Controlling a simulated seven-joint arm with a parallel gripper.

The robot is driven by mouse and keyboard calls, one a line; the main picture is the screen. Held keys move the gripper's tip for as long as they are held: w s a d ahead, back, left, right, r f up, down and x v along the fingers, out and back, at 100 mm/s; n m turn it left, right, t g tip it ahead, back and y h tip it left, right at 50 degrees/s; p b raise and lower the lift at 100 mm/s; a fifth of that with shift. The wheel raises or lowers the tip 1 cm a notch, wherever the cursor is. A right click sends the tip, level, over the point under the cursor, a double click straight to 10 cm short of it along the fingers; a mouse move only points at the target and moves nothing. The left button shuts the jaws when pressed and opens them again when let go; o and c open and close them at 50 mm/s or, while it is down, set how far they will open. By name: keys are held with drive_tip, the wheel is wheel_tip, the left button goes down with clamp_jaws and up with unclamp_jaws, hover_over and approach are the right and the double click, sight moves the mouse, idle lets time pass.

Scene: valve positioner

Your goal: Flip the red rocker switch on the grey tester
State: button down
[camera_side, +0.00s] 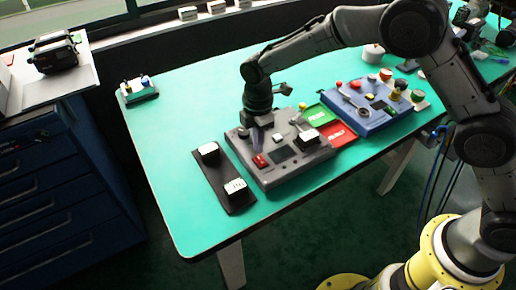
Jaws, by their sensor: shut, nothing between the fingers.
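The grey tester (312,163) lies on the green table, a boxy unit with a dark screen and several knobs and blocks on top. The red rocker switch (260,161) is near its front left part. My gripper (257,146) points down over the left side of the tester, with its fingers shut and empty. The fingertips are just above or behind the red switch in this view; I cannot tell whether they touch it. Which way the rocker is tilted is too small to tell.
A black strip with white-topped blocks (224,186) lies left of the tester. Green and red cards (337,133) and a blue unit with knobs (356,119) are to the right. A small teal holder (138,93) stands at the back left. The table's left front is clear.

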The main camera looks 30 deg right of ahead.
sight(261, 161)
drive_tip(key=shift+f, duration=1.25)
drive_tip(key=shift+f, duration=0.15)
drive_tip(key=shift+s+r, duration=0.25)
drive_tip(key=shift+s, duration=0.45)
